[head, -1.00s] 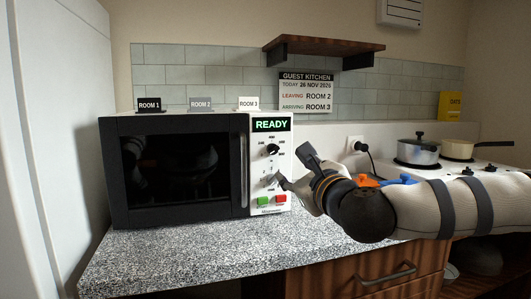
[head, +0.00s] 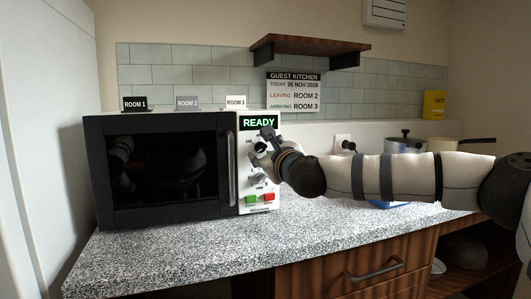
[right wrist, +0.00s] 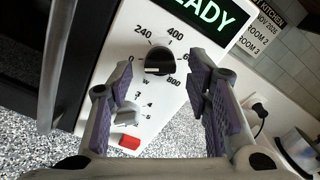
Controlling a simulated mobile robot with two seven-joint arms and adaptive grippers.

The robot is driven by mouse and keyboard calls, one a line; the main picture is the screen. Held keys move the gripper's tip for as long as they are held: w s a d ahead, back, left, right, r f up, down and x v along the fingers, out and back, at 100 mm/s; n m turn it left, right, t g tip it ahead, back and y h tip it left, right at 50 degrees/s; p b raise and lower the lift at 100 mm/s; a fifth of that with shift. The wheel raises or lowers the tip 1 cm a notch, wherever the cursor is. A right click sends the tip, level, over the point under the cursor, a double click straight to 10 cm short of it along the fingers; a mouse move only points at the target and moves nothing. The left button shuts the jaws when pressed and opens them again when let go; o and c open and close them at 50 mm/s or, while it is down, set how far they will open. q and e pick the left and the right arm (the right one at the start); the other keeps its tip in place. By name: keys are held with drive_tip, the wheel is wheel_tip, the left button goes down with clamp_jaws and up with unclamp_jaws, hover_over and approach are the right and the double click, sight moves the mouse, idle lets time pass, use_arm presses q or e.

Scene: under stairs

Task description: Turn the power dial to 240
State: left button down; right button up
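The power dial (right wrist: 158,62) is a black knob on the white microwave panel, ringed by marks including 240, 400, 600 and 800. A light strip lies along its lower edge; I cannot tell surely which mark it points to. My right gripper (right wrist: 161,80) is open, its purple-padded fingers on either side of the dial, with no clear contact. In the head view the right gripper (head: 262,147) partly covers the dial. The microwave (head: 165,170) shows READY on its display (head: 258,123). My left gripper is not in view.
A lower grey knob (right wrist: 126,116) sits below the power dial. Under it are a green button (head: 251,199) and a red button (head: 268,197). Room cards stand on the microwave. A pot (head: 404,142) is on the right. Speckled counter (head: 200,245) in front is clear.

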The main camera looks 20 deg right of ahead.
clamp_jaws()
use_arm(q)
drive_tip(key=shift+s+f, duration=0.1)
use_arm(e)
drive_tip(key=shift+f+m+b, duration=0.35)
drive_tip(key=shift+m+b, duration=0.35)
drive_tip(key=shift+m, duration=0.6)
drive_tip(key=m+b, duration=0.2)
drive_tip(key=m, duration=0.1)
drive_tip(key=shift+w+a+m, duration=0.1)
drive_tip(key=shift+m, duration=0.2)
drive_tip(key=m+b, duration=0.2)
drive_tip(key=m, duration=0.1)
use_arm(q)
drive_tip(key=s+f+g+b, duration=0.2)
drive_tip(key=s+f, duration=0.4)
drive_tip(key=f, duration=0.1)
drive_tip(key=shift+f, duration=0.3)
use_arm(e)
drive_tip(key=shift+a+r+m, duration=0.15)
drive_tip(key=shift+r+m, duration=0.1)
drive_tip(key=shift+m, duration=1.05)
drive_tip(key=shift+r, duration=0.1)
